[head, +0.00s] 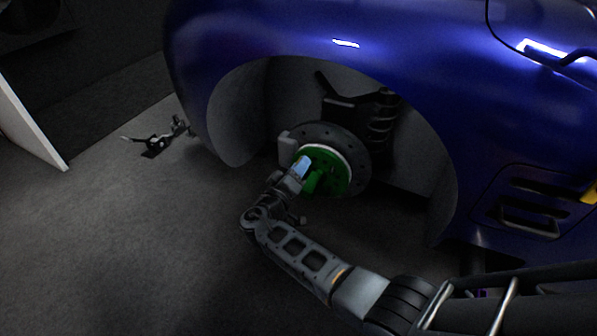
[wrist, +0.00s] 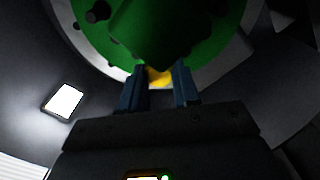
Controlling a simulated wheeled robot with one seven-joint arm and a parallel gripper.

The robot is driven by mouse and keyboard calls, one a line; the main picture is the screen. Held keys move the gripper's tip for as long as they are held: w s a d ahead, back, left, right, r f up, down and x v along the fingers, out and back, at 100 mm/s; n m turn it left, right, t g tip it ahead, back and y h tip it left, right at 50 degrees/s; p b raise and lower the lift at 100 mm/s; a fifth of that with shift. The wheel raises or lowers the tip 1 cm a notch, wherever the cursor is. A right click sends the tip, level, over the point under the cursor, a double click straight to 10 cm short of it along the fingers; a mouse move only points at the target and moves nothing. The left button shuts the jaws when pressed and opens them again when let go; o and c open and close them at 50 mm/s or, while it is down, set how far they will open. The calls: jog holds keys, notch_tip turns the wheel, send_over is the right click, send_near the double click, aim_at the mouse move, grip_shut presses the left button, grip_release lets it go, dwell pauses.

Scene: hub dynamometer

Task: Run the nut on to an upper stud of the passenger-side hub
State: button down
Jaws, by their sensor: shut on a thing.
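The hub (head: 333,172) is a green disc with a protruding centre, in front of a grey brake disc inside the blue car's wheel arch. Its green face fills the top of the wrist view (wrist: 205,45). My gripper (head: 303,163) is at the left part of the hub's face. In the wrist view its two blue fingers are shut on a small yellow nut (wrist: 158,77), which lies against or just in front of the green face. I cannot tell whether it touches a stud. Dark round spots on the hub may be studs or holes.
A blue fender (head: 300,35) arches above the hub, with a dark coil spring (head: 383,115) behind it. A small metal device (head: 160,140) lies on the grey floor at left, near a white panel (head: 30,125). The floor between is clear.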

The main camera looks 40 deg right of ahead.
jog(key=m, duration=1)
jog(key=shift+w+f+b, duration=0.1)
jog(key=shift+b, duration=0.25)
jog(key=c, duration=1)
grip_release()
jog(key=shift+c, duration=0.2)
jog(key=n+p, duration=0.3)
jog(key=n, duration=0.8)
jog(key=shift+n, duration=0.3)
